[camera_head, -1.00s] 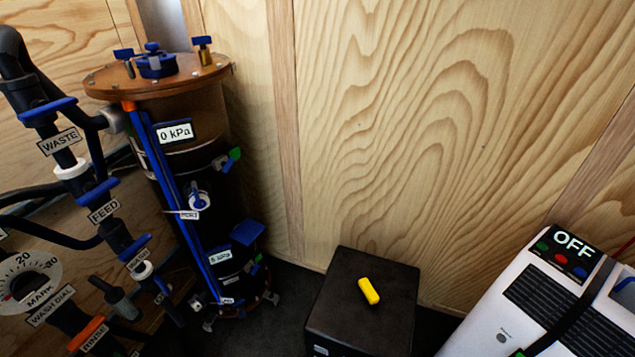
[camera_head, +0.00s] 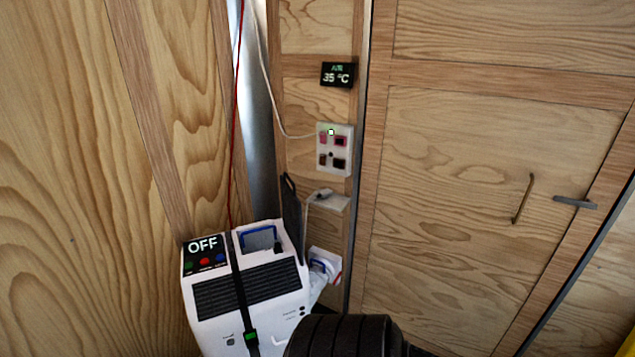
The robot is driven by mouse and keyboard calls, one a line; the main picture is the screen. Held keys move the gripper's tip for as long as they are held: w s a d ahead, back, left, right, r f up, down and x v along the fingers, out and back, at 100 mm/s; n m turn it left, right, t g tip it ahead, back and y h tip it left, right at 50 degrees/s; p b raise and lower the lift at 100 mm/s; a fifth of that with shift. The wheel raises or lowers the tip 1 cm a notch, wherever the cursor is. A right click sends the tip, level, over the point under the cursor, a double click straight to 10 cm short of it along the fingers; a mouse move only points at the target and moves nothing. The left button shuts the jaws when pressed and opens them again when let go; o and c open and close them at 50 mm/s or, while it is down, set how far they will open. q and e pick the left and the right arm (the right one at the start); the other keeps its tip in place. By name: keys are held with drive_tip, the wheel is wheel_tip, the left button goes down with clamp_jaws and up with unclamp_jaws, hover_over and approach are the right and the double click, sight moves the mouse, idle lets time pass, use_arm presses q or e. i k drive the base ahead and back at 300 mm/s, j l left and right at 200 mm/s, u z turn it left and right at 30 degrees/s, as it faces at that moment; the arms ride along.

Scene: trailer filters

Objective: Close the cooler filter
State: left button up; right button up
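The cooler (camera_head: 248,300) is a white box low in the picture, left of centre, with a black strap over it and a panel reading OFF (camera_head: 203,245). A blue-edged opening (camera_head: 259,239) shows in its top at the back. A thin dark panel (camera_head: 292,213) stands upright at the cooler's back right edge; I cannot tell whether it is the filter or a cover. A dark ribbed cylinder at the bottom edge covers the cooler's lower right. Neither of my grippers is in view.
A socket panel (camera_head: 335,149) with a green light is on the back wall, below a display (camera_head: 337,75) reading 35 °C. A white cable and a red line hang near the corner. A wooden door (camera_head: 480,190) with a handle is at right.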

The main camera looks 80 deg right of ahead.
sight(291, 205)
drive_tip(key=z, duration=2.25)
